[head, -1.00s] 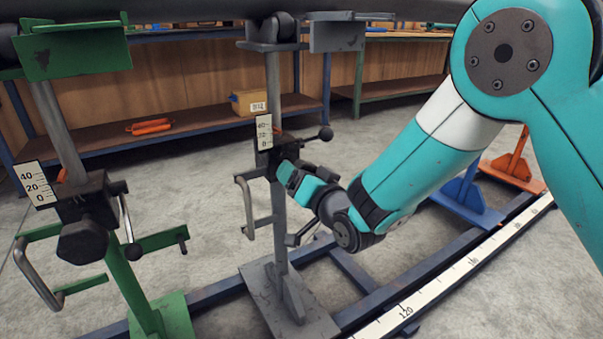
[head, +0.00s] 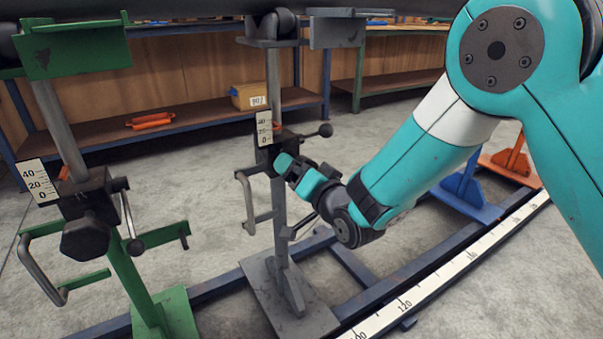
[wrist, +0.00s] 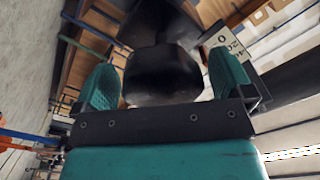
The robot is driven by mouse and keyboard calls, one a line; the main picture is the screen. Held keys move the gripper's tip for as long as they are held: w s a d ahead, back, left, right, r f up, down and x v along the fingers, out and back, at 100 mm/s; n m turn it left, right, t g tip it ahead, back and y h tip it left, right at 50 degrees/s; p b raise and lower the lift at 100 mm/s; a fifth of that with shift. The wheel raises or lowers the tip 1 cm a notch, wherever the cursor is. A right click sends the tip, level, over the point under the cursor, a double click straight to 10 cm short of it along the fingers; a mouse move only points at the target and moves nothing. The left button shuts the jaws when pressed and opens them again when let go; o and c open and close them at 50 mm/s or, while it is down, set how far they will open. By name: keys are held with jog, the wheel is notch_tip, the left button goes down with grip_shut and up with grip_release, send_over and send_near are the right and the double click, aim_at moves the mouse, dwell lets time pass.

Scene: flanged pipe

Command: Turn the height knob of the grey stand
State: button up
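The grey stand (head: 282,240) is upright in the middle of the head view, with a white scale plate (head: 264,130) on its dark clamp block. Its dark height knob (wrist: 162,75) fills the middle of the wrist view. My gripper (head: 286,165) is at the front of the clamp block and hides the knob in the head view. In the wrist view, its two teal fingers (wrist: 165,82) are wide apart, one on each side of the knob. A thin gap seems to show by the right finger; contact at the left finger cannot be told.
A ball-ended lever (head: 325,130) juts right from the grey stand's clamp, above my gripper. A bent handle (head: 247,205) hangs at its left. The green stand (head: 135,280) with its own dark knob (head: 85,238) is at left. Blue rails and a long ruler (head: 440,275) run below.

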jog(key=shift+s, duration=0.1)
jog(key=shift+s+d, duration=0.15)
jog(key=shift+s, duration=0.1)
jog(key=b+v, duration=1.5)
jog(key=v, duration=0.1)
jog(key=shift+s+d, duration=0.2)
jog(key=shift+s, duration=0.05)
